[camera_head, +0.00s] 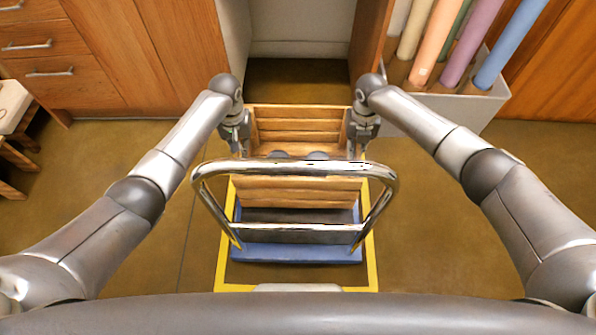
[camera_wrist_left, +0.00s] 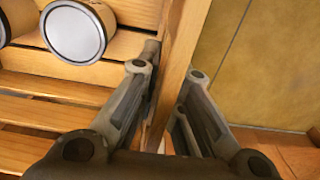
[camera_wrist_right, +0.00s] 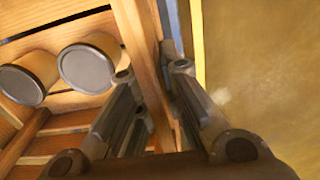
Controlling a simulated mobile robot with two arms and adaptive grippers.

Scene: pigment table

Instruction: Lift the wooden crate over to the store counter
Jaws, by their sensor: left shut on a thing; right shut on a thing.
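The wooden crate (camera_head: 300,192) is slatted and sits between my two arms, partly behind the chrome handle in the head view. My left gripper (camera_head: 243,140) is shut on its left side wall, and the left wrist view shows a finger on each side of that wall (camera_wrist_left: 182,50). My right gripper (camera_head: 357,140) is shut on the right side wall, which also shows between the fingers in the right wrist view (camera_wrist_right: 143,50). Two cans with pale lids (camera_wrist_left: 73,33) are in the crate. I cannot tell how high the crate is. I cannot make out which surface is the store counter.
A cart with a chrome handle (camera_head: 295,168) and blue deck (camera_head: 295,253) stands in front of me inside a yellow floor outline (camera_head: 371,262). Wooden drawers (camera_head: 45,72) are at back left. A pale bin (camera_head: 440,112) of coloured rolls is at back right.

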